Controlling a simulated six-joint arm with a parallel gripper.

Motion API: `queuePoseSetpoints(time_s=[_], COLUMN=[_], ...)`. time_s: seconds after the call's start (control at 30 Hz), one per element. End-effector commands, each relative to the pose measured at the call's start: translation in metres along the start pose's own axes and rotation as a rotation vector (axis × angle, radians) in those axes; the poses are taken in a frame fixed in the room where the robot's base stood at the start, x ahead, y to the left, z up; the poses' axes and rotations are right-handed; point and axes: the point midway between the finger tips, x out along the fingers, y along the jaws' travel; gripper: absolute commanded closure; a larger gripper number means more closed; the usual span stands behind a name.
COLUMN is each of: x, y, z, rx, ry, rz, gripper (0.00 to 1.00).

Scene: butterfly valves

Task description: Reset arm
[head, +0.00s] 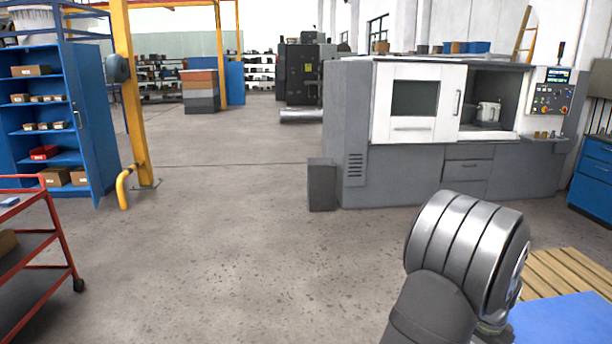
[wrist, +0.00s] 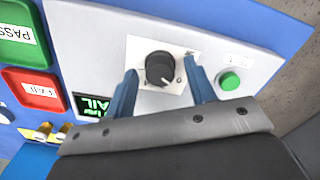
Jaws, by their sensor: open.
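In the wrist view my gripper (wrist: 162,72) is open, with one blue finger to each side of a black rotary knob (wrist: 160,69) in the picture. The knob has a white pointer mark and sits on a white plate on a light grey panel (wrist: 92,40). I see no contact between the fingers and the knob, and cannot tell how far apart they are in depth. In the head view my arm shows at the lower right; the gripper's fingers are not visible there.
The panel also carries a green round button (wrist: 230,81), a green PASS button (wrist: 22,34), a red FAIL button (wrist: 34,88) and a small lit display (wrist: 92,105). In the head view a red cart (head: 62,230) stands left, a grey-white machine (head: 400,130) behind. Open floor (head: 230,240) lies between.

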Motion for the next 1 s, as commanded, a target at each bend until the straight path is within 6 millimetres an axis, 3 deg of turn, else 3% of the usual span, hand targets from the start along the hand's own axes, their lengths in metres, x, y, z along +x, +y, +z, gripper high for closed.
queuePoseSetpoints(time_s=[0.7,1.0], x=[0.000,-0.054], y=[0.000,0.000], z=[0.000,-0.001], rx=[0.594,0.603], ry=[-0.001,0.002], rz=[0.000,-0.001], gripper=[0.50,0.50])
